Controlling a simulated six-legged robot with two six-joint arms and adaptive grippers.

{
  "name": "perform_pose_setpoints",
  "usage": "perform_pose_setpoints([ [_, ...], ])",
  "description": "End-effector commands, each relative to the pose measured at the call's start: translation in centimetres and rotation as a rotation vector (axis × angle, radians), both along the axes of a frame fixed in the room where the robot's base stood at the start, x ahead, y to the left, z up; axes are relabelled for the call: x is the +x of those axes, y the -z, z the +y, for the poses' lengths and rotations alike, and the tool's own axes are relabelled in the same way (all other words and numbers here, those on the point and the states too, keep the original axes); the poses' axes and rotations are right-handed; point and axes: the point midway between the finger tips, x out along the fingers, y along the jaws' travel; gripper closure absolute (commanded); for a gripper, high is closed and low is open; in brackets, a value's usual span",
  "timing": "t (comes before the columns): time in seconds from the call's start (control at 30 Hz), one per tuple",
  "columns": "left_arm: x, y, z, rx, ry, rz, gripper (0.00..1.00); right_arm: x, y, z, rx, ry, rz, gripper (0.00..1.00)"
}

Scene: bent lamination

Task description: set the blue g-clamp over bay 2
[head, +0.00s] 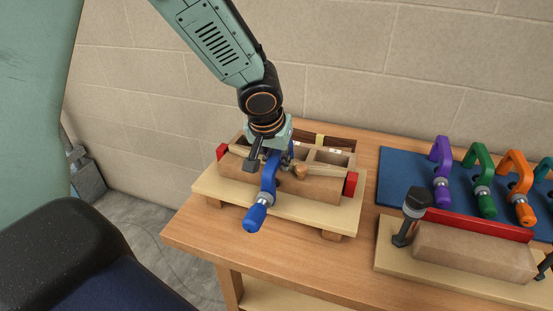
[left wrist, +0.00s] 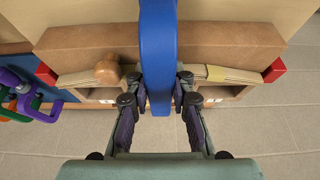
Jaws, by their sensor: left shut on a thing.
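My left gripper (head: 270,150) is shut on the blue g-clamp (head: 267,188), which spans the near bending form (head: 235,186), its blue handle hanging toward the front edge. In the left wrist view my left gripper (left wrist: 157,98) has a finger on each side of the blue g-clamp (left wrist: 158,50). The clamp crosses the form's brown block and the pale strips (left wrist: 238,76) along it, between a round wooden knob (left wrist: 107,70) and a yellow band. The bays show small white labels that I cannot read, so bay 2 cannot be told. Clamp contact is unclear. My right gripper is not in view.
Purple (head: 441,170), green (head: 481,180) and orange (head: 517,185) clamps stand on a blue mat (head: 398,178) at right, with a teal one at the edge. A second form (head: 470,250) with a red strip and black toggle stands in front. A block wall is behind.

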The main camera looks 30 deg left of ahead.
Motion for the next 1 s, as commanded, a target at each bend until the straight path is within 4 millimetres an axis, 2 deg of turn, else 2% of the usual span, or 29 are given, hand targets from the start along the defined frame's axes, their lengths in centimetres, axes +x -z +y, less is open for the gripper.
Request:
perform_pose_setpoints([
  [0.03,-0.50,0.60,-0.11,-0.003,0.000,0.016,1.00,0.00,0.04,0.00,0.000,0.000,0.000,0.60],
  [0.3,-0.52,0.62,-0.10,-0.003,0.000,0.016,1.00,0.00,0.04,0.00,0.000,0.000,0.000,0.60],
  [0.33,-0.52,0.62,-0.10,-0.003,0.000,0.016,0.75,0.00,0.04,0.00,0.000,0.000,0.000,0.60],
  [0.6,-0.52,0.62,-0.09,-0.003,0.000,0.017,0.52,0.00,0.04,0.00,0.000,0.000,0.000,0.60],
  [1.0,-0.31,0.37,-0.04,-0.001,0.000,0.010,0.51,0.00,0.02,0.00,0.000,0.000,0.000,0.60],
])
